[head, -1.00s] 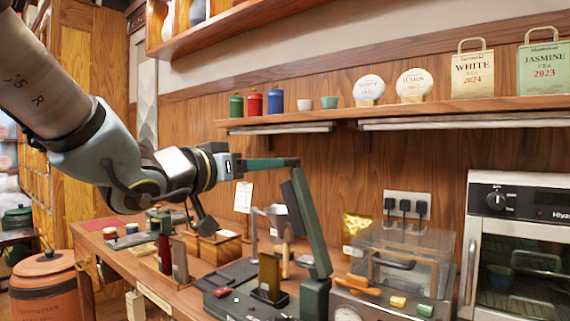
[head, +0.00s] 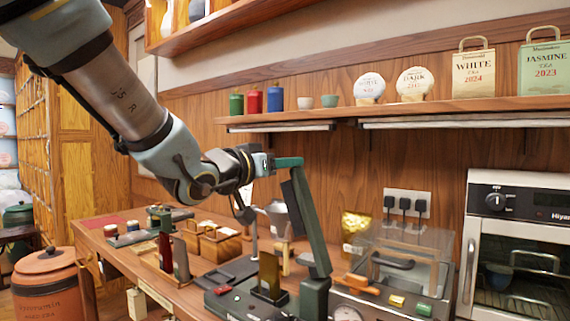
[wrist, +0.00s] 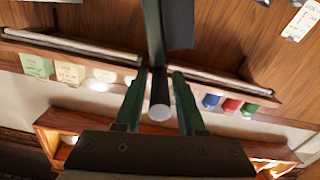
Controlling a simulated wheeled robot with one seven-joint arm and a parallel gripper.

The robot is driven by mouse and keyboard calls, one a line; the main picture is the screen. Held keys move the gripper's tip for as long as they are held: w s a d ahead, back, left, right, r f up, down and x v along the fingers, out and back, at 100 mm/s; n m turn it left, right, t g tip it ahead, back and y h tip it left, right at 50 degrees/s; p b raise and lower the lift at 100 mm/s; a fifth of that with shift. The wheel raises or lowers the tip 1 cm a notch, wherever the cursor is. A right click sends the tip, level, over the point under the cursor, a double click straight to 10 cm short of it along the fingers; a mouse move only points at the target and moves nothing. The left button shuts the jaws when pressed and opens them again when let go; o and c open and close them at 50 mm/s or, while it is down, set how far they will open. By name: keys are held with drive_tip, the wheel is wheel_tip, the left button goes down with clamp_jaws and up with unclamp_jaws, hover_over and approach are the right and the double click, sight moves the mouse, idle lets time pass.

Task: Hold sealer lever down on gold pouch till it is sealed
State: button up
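The sealer (head: 228,305) is a dark green base on the counter with a red button and a small green light. Its green lever (head: 311,225) stands raised and tilted, its top toward the upper left. A dark-faced pouch with gold edges (head: 268,272) stands upright at the sealer. My gripper (head: 297,162) is at the lever's top. In the wrist view, my green fingers (wrist: 158,82) are apart on either side of the lever's dark bar with a round pale end (wrist: 160,112). Narrow gaps show beside it; contact is not clear.
A shiny gold pouch (head: 355,224) stands behind a clear-lidded machine (head: 400,265) to the right. Wooden boxes (head: 218,243) and small jars stand on the counter at left. A shelf (head: 400,110) with tins and tea packets runs above; an oven (head: 520,245) is at right.

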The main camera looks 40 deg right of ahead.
clamp_jaws()
idle(1.1)
